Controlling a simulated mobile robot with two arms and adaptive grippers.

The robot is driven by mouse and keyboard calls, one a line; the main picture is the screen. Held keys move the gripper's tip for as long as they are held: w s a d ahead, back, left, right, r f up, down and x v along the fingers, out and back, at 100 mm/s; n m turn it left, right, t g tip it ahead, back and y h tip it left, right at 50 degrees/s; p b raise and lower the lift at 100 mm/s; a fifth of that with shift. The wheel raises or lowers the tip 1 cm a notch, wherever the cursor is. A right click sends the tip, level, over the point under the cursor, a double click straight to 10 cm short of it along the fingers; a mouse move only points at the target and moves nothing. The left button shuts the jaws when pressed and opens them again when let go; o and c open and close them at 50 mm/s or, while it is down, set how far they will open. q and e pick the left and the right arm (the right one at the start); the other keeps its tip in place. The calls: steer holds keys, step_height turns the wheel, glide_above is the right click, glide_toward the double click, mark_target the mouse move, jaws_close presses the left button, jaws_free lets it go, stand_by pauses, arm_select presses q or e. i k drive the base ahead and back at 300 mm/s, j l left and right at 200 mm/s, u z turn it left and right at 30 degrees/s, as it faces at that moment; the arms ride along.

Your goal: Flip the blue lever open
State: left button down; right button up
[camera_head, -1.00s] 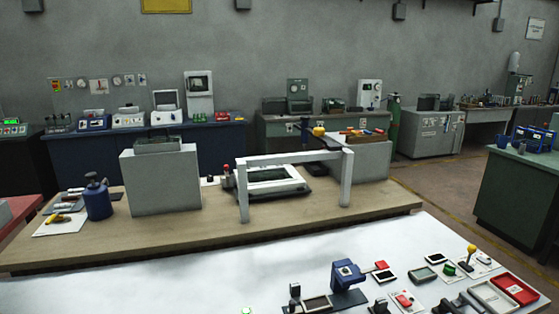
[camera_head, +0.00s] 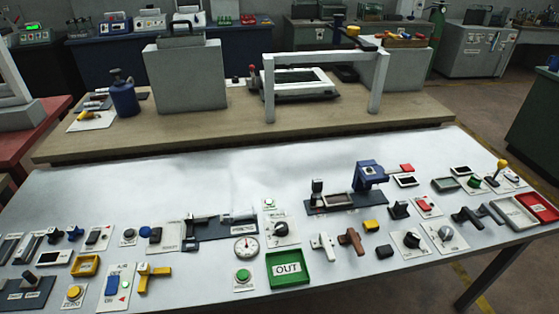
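Several blue controls stand on the white table (camera_head: 150,190); I cannot tell for sure which is the blue lever. A blue upright piece (camera_head: 112,285) sits on a white plate at the front left, beside a yellow handle (camera_head: 150,276). A small blue knob-like part (camera_head: 75,233) is farther back at the left. A blue block-shaped device (camera_head: 370,174) stands on a dark base right of centre. Neither of my grippers is in view.
A green OUT tray (camera_head: 288,269) lies at the front middle and a red tray (camera_head: 537,208) at the right end. A round gauge (camera_head: 246,247) and several other switches crowd the front. The table's back left is clear. A wooden bench (camera_head: 200,130) stands behind.

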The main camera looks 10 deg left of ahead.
mark_target(146, 232)
steer(key=u, duration=1.25)
steer(key=k+j+u, duration=0.1)
steer(key=j+u, duration=0.15)
steer(key=u, duration=0.15)
